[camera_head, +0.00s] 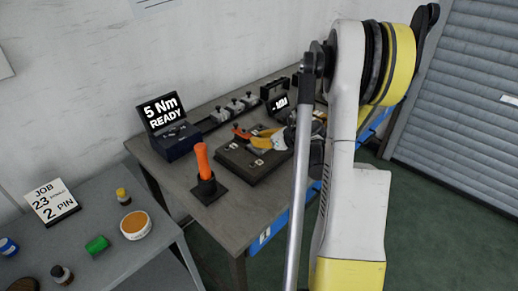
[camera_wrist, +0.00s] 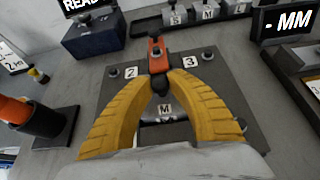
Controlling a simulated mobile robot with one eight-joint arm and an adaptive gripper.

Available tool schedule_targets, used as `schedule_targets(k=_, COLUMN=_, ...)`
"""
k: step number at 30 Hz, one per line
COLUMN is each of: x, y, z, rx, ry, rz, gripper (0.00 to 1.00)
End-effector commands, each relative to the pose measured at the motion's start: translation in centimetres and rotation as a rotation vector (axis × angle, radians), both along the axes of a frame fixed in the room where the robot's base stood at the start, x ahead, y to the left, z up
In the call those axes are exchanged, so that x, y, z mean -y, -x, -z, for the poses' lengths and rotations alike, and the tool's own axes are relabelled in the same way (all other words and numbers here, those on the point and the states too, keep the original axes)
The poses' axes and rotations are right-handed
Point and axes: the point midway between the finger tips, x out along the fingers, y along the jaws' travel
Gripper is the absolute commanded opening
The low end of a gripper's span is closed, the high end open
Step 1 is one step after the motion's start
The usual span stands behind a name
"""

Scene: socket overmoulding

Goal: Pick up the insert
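My gripper (camera_wrist: 160,82) is over a dark fixture plate (camera_wrist: 112,98), its two yellow fingers curving inward from both sides. An orange lever with a dark end (camera_wrist: 157,56) shows at the fingertips. I cannot tell whether the fingers touch it or are closed on anything. Below, between the fingers, are a label M (camera_wrist: 165,107) and a partly hidden light metallic part. In the head view my gripper (camera_head: 258,139) is above the fixture plate (camera_head: 236,158), beside the orange lever (camera_head: 241,132). I cannot clearly identify the insert.
An orange-handled tool (camera_head: 203,165) stands in a dark holder left of the plate. The 5 Nm READY display (camera_head: 163,112) and an S, M, L rack (camera_wrist: 205,16) stand behind. A lower table at left holds a green piece (camera_head: 97,244) and a round orange-topped tub (camera_head: 135,225).

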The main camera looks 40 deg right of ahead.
Motion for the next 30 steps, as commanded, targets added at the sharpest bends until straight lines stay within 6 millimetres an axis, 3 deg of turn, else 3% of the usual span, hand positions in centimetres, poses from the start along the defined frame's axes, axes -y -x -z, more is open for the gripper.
schedule_targets(k=17, x=0.0, y=0.0, z=-0.5, rx=0.001, ry=0.0, rz=0.0, gripper=0.0)
schedule_targets(k=26, x=0.0, y=0.0, z=-4.6, rx=0.0, ry=-0.001, rz=0.0, gripper=0.0)
schedule_targets(k=30, x=2.8, y=0.6, z=-6.1, rx=0.001, ry=-0.003, rz=0.004, gripper=0.0)
